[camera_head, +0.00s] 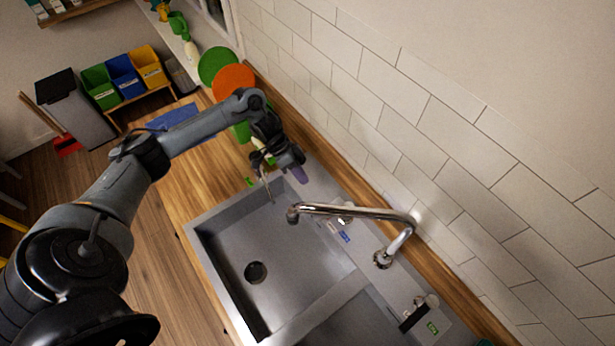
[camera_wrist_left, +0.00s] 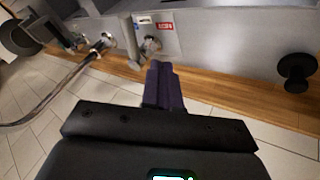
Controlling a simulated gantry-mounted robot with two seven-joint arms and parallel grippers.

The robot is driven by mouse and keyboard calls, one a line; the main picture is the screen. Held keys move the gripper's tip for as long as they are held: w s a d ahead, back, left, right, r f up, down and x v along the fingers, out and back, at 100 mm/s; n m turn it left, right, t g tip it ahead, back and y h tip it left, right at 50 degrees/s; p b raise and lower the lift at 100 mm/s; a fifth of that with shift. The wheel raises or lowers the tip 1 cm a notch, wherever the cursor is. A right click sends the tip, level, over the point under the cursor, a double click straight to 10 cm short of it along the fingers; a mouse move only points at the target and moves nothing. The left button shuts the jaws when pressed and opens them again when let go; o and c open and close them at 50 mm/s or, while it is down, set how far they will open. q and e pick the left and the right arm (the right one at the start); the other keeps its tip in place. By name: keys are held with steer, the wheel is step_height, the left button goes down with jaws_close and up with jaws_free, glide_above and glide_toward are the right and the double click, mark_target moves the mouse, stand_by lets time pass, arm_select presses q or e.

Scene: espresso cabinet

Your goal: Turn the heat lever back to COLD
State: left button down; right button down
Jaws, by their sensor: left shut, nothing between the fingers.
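The heat lever (camera_head: 345,217) is a small chrome lever on the sink's back deck, beside a blue label (camera_head: 345,237) and a red label (camera_head: 332,226). In the left wrist view the lever (camera_wrist_left: 150,46) shows just beyond my fingertips, beside the same labels. Its exact turn is hard to read. My left gripper (camera_head: 298,173) is shut and empty, its purple fingers above the far end of the sink. In the left wrist view the shut fingers (camera_wrist_left: 162,70) point toward the lever with no clear contact. My right gripper is not in view.
The chrome faucet (camera_head: 345,211) arches over the steel sink (camera_head: 225,245), close to the lever. A tiled wall (camera_head: 420,110) borders the deck. Green and orange discs (camera_head: 232,81) stand beyond my gripper. A dark knob (camera_wrist_left: 297,68) shows in the wrist view.

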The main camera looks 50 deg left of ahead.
arm_select(q)
steer(key=x, duration=0.8)
steer(key=shift+s+r+p, duration=0.1)
steer(key=shift+p, duration=0.3)
steer(key=shift+s+d+r+p, duration=0.1)
steer(key=shift+s+d+p, duration=0.15)
steer(key=shift+d+p, duration=0.2)
steer(key=shift+s+d+p, duration=0.25)
steer(key=shift+d+p, duration=0.1)
steer(key=shift+d, duration=0.2)
steer(key=shift+s+d+p, duration=0.3)
steer(key=shift+d, duration=0.5)
steer(key=shift+f, duration=0.2)
